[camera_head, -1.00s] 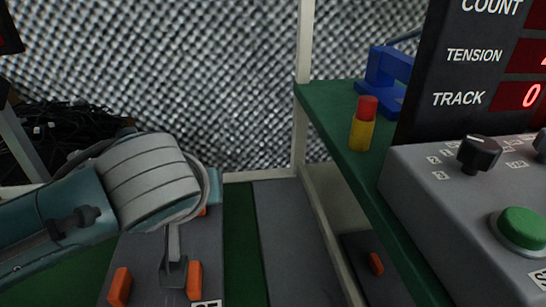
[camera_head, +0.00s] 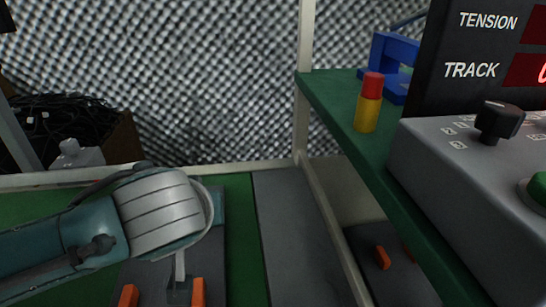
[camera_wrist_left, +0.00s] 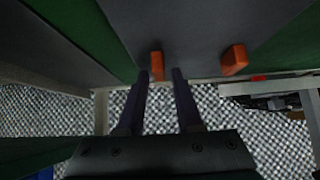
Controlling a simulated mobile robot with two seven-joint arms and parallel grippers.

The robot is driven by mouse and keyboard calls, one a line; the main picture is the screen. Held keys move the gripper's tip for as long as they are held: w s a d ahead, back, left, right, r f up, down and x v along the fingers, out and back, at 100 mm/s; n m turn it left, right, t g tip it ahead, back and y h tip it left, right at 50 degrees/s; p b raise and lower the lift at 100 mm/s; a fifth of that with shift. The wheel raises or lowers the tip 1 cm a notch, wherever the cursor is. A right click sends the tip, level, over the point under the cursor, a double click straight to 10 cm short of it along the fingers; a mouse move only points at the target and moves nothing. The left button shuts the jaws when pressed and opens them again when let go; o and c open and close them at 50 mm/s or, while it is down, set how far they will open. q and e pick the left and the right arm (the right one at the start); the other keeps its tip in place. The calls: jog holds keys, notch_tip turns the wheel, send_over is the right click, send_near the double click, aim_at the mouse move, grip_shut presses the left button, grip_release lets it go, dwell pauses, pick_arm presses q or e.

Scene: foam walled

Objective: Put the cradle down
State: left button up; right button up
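I cannot tell for certain which thing is the cradle. A blue bracket-shaped piece (camera_head: 385,55) stands at the back of the green shelf (camera_head: 345,110), partly behind the dark display. A grey plate (camera_head: 150,270) with orange blocks (camera_head: 198,292) lies on the lower green surface, partly hidden by my left arm. My left gripper (camera_head: 180,278) points down over this plate. In the left wrist view, its two dark fingers (camera_wrist_left: 160,75) are apart, with an orange block (camera_wrist_left: 157,65) beyond the gap. I see nothing held between them. My right gripper is out of view.
A red-and-yellow cylinder (camera_head: 368,103) stands near the shelf's edge. A grey control box (camera_head: 450,170) and a dark display (camera_head: 475,45) fill the right. A pale frame post (camera_head: 302,120) rises at the shelf corner. Dark cables (camera_head: 65,125) lie at the left. A dark grey strip (camera_head: 290,230) is clear.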

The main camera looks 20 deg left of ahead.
pick_arm(q)
jog(key=shift+o, duration=0.8)
jog(key=shift+s+d+r+p, duration=0.15)
jog(key=shift+r+p, duration=0.15)
jog(key=shift+r, duration=0.05)
jog(key=p+v, duration=0.6)
jog(key=v, duration=0.5)
jog(key=s+d+r+m+g+h, duration=0.1)
jog(key=s+m+g+h, duration=0.3)
jog(key=s+m, duration=0.4)
jog(key=s+r+h, duration=0.1)
jog(key=s, duration=0.5)
jog(key=shift+d+r, duration=0.25)
jog(key=shift+d, duration=0.15)
